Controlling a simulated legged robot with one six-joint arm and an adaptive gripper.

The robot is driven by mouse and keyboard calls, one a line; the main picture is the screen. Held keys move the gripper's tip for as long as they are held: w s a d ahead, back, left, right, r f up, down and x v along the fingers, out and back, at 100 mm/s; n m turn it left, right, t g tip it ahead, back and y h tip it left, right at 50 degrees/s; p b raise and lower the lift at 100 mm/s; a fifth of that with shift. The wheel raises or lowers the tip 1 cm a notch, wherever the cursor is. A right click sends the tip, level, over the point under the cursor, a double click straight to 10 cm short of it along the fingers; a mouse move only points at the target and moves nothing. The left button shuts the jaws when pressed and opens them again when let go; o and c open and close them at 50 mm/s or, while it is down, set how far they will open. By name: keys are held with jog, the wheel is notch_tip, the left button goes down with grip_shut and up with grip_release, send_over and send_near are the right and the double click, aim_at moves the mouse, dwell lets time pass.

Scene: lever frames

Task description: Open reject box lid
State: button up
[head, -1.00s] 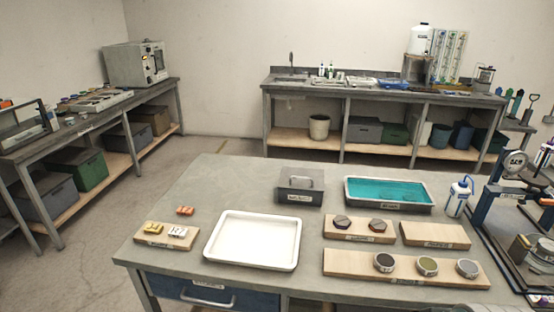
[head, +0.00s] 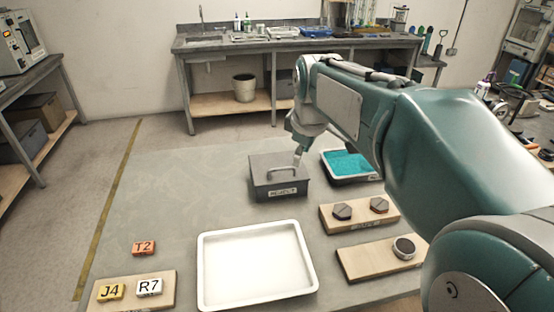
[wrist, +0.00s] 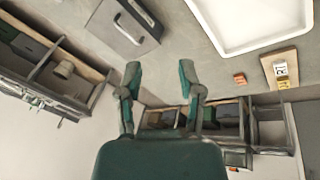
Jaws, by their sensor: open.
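The reject box (head: 279,188) is a dark grey box with a label on its front and a light grey bar handle (head: 283,170) on its lid. Its lid is shut. In the wrist view the box (wrist: 148,42) is at the upper left, its handle (wrist: 126,30) toward the top edge. My gripper (wrist: 159,78) is open and empty there, with green fingers spread, and the box lies past the left fingertip.
A white tray (head: 204,270) stands in front of the box. A teal-filled tray (head: 329,166) is behind my arm at right. The table left of the box is clear.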

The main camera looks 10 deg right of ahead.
jog(key=w+f+n, duration=0.2)
jog(key=w+n, duration=0.2)
jog(key=w, duration=0.4)
jog(key=n+g, duration=0.1)
jog(key=n, duration=0.2)
send_near(283, 169)
jog(key=shift+n, duration=0.3)
jog(key=x, duration=0.8)
jog(key=shift+w+f, duration=0.25)
jog(key=shift+w, duration=0.05)
grip_shut()
